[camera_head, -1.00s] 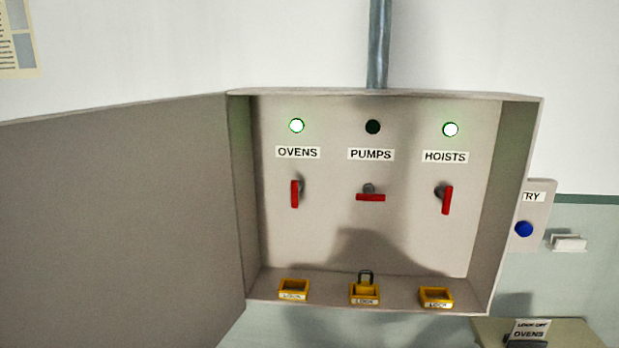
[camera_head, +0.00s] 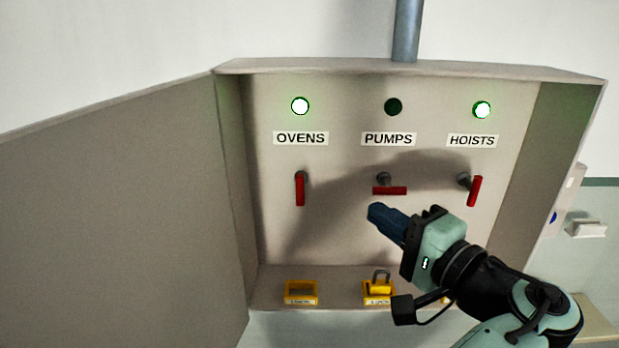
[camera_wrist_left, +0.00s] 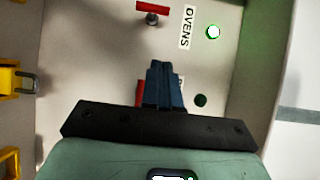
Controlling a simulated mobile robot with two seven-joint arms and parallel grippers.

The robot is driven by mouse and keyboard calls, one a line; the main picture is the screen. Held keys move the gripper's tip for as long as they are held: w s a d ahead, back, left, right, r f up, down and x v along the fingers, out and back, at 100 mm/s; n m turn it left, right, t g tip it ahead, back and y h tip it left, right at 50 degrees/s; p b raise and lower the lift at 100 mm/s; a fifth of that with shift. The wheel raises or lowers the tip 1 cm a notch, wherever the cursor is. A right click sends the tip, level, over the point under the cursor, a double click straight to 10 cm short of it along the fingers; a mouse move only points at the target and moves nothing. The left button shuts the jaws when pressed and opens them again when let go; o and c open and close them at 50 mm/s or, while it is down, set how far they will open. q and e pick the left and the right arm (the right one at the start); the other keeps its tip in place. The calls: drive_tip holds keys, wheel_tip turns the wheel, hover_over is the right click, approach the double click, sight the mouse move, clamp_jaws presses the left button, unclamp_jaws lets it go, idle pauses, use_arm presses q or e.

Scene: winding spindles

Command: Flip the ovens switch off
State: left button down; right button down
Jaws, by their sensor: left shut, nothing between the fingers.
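The OVENS switch (camera_head: 300,188) has a red lever standing vertical, below its lit lamp (camera_head: 300,106). It also shows at the top of the left wrist view (camera_wrist_left: 152,10), ahead of the fingertips. My left gripper (camera_head: 376,211) is shut and empty, in front of the panel below the PUMPS switch (camera_head: 389,189). Its tips point left, to the right of the OVENS lever and apart from it. In the left wrist view the shut fingers (camera_wrist_left: 162,66) partly hide the red PUMPS lever. My right gripper is not in view.
The PUMPS lever is horizontal and its lamp (camera_head: 393,107) is dark. The HOISTS lever (camera_head: 475,190) is near vertical with a lit lamp (camera_head: 481,110). Yellow lock holders (camera_head: 301,292) line the box's bottom; a padlock (camera_head: 380,283) stands at the middle one. The open door (camera_head: 110,220) is left.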

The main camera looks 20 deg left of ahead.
sight(300, 190)
use_arm(q)
drive_tip(key=shift+s+d+r, duration=0.1)
drive_tip(key=shift+s+d, duration=0.1)
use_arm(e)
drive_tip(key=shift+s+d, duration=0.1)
